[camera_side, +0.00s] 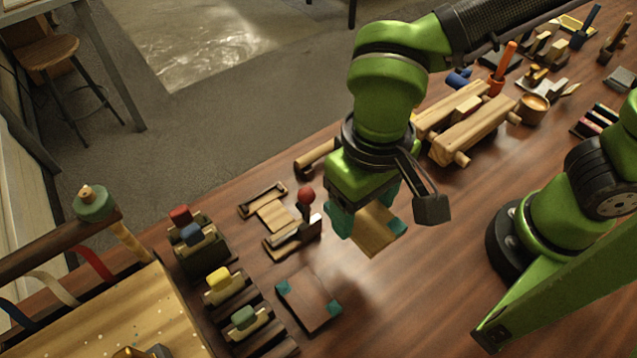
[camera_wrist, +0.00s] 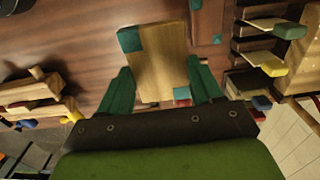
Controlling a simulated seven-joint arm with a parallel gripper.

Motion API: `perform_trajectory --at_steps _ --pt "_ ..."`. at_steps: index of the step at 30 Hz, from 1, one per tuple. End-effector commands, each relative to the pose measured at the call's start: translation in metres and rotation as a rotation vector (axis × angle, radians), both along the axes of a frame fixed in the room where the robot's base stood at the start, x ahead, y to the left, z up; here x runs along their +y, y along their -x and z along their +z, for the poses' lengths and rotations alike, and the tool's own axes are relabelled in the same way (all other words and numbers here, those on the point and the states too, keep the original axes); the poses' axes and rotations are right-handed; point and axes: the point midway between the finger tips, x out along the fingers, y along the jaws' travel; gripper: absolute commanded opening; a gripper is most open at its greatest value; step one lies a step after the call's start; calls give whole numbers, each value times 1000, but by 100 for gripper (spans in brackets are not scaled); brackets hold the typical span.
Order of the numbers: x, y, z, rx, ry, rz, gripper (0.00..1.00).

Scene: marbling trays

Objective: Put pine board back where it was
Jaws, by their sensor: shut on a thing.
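The pine board (camera_side: 374,232) is a pale flat wooden piece with a teal corner. My gripper (camera_side: 368,211) is shut on it, and the board sticks out below the teal fingers. In the wrist view, the pine board (camera_wrist: 162,62) lies between the two fingers of my gripper (camera_wrist: 159,72). It seems to be held above the table; its exact height is hard to judge. A dark brown square board or pad (camera_side: 309,299) with teal corners lies on the table to the lower left; part of it also shows in the wrist view (camera_wrist: 207,24).
A rack of small blocks with coloured handles (camera_side: 222,285) stands left of the dark square. A wooden tool with a red knob (camera_side: 306,196) lies left of my gripper. A wooden press (camera_side: 472,128) is behind it. The table (camera_side: 400,310) is clear at front centre.

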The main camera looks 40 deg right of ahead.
Motion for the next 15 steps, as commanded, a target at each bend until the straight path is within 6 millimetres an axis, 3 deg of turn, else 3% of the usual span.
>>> perform_trajectory --at_steps 6,15 --pt "-1 1 -48 4 4 1 30" --pt "-1 1 -97 4 3 0 30"
